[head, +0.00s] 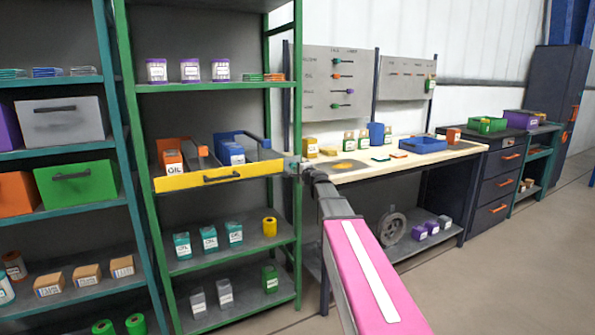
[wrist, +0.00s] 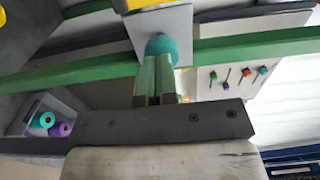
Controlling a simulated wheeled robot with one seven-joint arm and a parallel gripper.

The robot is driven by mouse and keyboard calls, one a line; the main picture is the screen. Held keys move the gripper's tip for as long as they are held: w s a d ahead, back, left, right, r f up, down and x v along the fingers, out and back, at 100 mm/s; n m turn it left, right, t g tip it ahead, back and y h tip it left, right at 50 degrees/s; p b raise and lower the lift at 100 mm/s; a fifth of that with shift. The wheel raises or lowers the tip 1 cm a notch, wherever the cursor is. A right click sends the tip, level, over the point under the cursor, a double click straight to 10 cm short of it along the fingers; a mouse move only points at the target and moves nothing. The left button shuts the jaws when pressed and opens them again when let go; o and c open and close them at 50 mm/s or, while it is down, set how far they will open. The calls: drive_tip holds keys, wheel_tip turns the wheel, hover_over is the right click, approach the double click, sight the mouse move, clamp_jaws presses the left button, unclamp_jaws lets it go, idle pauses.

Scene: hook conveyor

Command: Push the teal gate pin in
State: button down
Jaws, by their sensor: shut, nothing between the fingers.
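The teal gate pin (wrist: 162,46) shows as a round knob on a pale plate (wrist: 180,22) in the wrist view. My gripper (wrist: 158,60) is shut and empty, its fingertips right in front of the knob; I cannot tell whether they touch it. In the head view my gripper (head: 293,168) is at the right end of the yellow gate bar (head: 218,175), by the green shelf post. There the arm and gripper hide most of the pin. How deep the pin sits cannot be told.
Behind the yellow bar are an orange lane and a blue lane with boxes, including an orange OIL box (head: 173,163). The green shelf post (head: 298,120) stands close to my gripper. A workbench (head: 450,156) with trays is to the right; the floor at lower right is clear.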

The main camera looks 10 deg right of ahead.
drive_tip(key=v, duration=1.3)
drive_tip(key=shift+s, duration=0.3)
drive_tip(key=shift+d, duration=0.1)
drive_tip(key=s+a+f+n+g, duration=0.5)
drive_tip(key=s+f, duration=0.1)
drive_tip(key=f, duration=0.4)
drive_tip(key=s+a+f+n+g, duration=0.4)
drive_tip(key=s+f, duration=0.2)
drive_tip(key=f, duration=0.5)
drive_tip(key=s+d+f+n+g+h, duration=0.1)
drive_tip(key=s+f+n+g+h, duration=0.1)
drive_tip(key=s+f, duration=0.4)
drive_tip(key=s+d+f+n+g+h, duration=0.2)
drive_tip(key=s+f+g, duration=0.4)
drive_tip(key=s, duration=0.3)
drive_tip(key=shift+s+d+f+n+h, duration=0.3)
drive_tip(key=shift+f+n+h, duration=0.25)
drive_tip(key=shift+h, duration=0.35)
